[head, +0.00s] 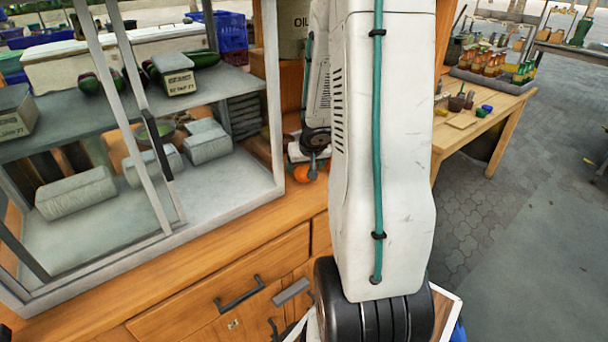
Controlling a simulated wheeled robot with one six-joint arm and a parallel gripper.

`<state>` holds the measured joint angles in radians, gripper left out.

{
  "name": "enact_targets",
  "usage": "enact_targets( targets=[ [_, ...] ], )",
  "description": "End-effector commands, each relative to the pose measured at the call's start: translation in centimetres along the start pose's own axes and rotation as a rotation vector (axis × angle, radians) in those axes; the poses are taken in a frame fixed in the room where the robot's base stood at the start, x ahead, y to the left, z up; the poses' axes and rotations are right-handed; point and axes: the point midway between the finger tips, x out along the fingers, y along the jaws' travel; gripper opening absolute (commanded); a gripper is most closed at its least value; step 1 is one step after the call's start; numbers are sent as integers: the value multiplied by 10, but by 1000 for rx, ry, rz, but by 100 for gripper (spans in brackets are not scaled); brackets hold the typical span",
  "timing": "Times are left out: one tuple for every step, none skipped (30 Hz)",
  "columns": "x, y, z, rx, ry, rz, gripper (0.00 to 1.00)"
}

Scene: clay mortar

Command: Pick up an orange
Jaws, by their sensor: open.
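An orange (303,174) shows as a small round patch on the wooden counter, just right of the glass case. My gripper (313,166) is at the end of my arm, directly at the orange's right side. It is open. Only a narrow part of the gripper shows, as my large white arm link hides much of that area. Whether the finger touches the orange I cannot tell. Other oranges, if any, are hidden.
A glass-fronted case (225,208) with wrapped grey blocks (76,193) and green vegetables fills the left. Wooden drawers (232,282) are below it. A wooden table (505,103) with bottles (492,62) stands at the right. Paved floor (540,200) is clear at the right.

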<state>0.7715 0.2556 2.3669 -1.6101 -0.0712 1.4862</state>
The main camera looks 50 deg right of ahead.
Motion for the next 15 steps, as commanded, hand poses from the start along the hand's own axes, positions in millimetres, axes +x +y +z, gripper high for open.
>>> enact_targets(
  targets=[
    [2,0,0,2,-1,0,78],
    [3,0,0,2,0,-1,78],
    [5,0,0,2,0,-1,78],
    [6,0,1,2,0,-1,78],
    [7,0,1,2,-1,-1,78],
    [9,-1,1,2,-1,-1,78],
    [10,-1,1,2,-1,-1,78],
    [11,-1,2,2,-1,-1,78],
    [13,-1,2,2,-1,-1,78],
    [14,-1,2,2,-1,0,78],
    [15,0,2,2,-1,0,78],
    [17,0,2,2,-1,1,78],
    [19,-1,2,2,-2,0,78],
    [21,-1,3,2,-3,-1,78],
    [24,-1,3,2,-3,-1,78]
  ],
)
